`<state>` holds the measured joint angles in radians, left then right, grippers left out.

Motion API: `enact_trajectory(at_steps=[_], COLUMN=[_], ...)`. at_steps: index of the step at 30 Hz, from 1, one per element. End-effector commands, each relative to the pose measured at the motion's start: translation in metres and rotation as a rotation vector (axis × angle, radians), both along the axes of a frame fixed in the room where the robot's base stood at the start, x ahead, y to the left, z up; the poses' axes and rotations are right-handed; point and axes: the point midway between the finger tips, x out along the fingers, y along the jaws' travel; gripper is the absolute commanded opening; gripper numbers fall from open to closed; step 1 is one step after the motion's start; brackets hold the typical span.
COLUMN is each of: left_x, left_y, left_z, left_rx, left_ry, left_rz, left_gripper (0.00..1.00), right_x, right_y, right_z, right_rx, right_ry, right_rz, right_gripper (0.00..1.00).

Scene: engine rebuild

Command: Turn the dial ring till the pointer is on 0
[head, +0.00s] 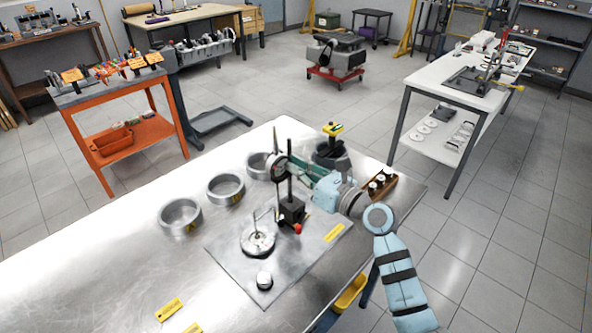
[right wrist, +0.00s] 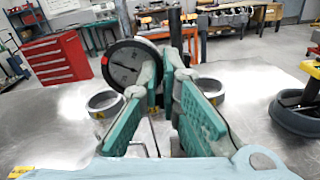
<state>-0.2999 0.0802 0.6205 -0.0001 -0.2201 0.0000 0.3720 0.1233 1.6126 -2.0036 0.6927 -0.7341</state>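My right gripper (head: 288,162) reaches in from the right at dial height. In the right wrist view its two green fingers (right wrist: 166,80) stand apart, and the left one overlaps the dial's right edge. I cannot tell whether it touches the ring. My left gripper is not in view.
The stand's black base (head: 291,211) with a red knob sits on a grey mat (head: 225,252). A round metal piece (head: 257,241) stands beside it. Several metal rings (head: 181,215) line the table's far side, and a wooden tray (head: 377,189) lies at right. The table's left front is mostly clear.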

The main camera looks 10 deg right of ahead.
Motion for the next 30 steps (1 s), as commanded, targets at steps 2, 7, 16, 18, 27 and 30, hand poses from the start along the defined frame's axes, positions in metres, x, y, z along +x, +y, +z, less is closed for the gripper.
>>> enact_trajectory(at_steps=[2, 7, 16, 18, 27, 30], left_x=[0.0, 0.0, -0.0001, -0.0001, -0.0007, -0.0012], left_y=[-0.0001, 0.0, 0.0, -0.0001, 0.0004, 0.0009], left_z=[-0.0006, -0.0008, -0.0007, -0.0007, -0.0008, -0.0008], left_rx=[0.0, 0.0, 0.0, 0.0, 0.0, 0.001], left_ry=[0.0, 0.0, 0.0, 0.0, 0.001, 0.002], left_rz=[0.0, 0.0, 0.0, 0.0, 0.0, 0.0], left_gripper=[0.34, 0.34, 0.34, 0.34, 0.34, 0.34], right_x=[0.0001, 0.0001, 0.0001, 0.0002, -0.0001, -0.0046], right_y=[-0.0002, -0.0001, 0.0, -0.0001, -0.0001, -0.0036], right_z=[0.0009, 0.0017, 0.002, 0.0021, 0.0016, 0.0007], right_rx=[-0.015, -0.032, -0.032, -0.032, -0.032, -0.032], right_ry=[-0.011, -0.022, -0.024, -0.023, -0.022, -0.021], right_rz=[0.0, 0.0, 0.0, 0.0, 0.0, -0.001], right_gripper=[0.0, 0.0, 0.0, 0.08, 0.12, 0.12])
